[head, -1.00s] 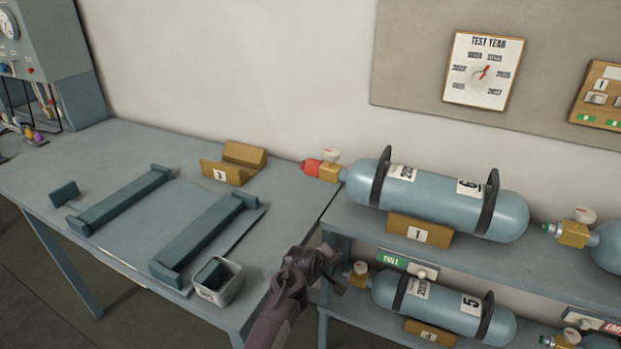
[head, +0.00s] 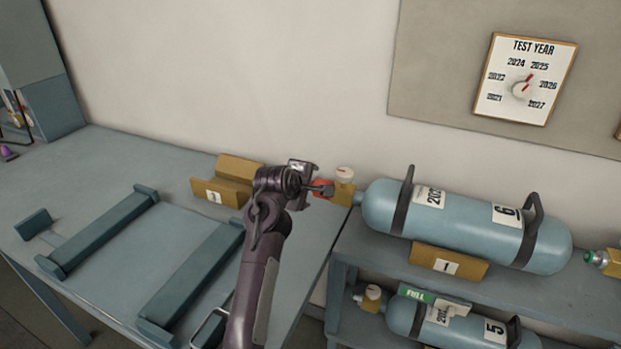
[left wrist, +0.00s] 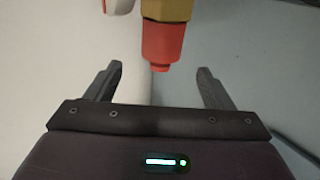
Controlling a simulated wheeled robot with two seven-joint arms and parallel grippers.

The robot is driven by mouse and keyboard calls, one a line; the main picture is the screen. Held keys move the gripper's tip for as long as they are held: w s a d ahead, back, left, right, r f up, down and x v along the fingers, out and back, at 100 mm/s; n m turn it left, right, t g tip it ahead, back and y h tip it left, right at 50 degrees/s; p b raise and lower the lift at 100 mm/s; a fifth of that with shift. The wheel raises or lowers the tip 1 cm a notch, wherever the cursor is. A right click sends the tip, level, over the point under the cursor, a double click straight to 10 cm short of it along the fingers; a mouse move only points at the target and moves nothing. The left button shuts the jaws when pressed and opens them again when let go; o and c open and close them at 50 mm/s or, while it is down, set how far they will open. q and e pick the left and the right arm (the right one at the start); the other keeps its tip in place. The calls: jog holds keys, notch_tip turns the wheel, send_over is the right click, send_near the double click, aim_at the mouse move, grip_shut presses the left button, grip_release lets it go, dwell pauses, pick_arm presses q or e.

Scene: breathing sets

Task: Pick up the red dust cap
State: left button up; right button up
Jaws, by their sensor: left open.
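The red dust cap (head: 322,187) sits on the brass valve (head: 342,193) at the left end of the blue cylinder (head: 470,218) marked 6. In the left wrist view the red dust cap (left wrist: 162,45) hangs from the brass valve (left wrist: 166,9), ahead of and between the finger lines. My left gripper (head: 318,185) is at the cap in the head view and partly hides it. In the left wrist view my left gripper (left wrist: 160,80) is open and empty, its two fingers apart on either side. My right gripper is not in view.
The cylinder rests on a shelf in a cradle labelled 1 (head: 448,262). An empty wooden cradle (head: 222,190) stands behind my arm on the bench. Blue-green rails (head: 100,232) lie on the bench at left. A second cylinder (head: 470,325) lies on the lower shelf.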

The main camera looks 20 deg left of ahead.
pick_arm(q)
jog(key=p+x, duration=0.1)
jog(key=x, duration=0.5)
jog(key=shift+w+f, duration=0.2)
jog(key=shift+f, duration=0.15)
jog(key=c, duration=0.7)
jog(key=shift+c, duration=1.4)
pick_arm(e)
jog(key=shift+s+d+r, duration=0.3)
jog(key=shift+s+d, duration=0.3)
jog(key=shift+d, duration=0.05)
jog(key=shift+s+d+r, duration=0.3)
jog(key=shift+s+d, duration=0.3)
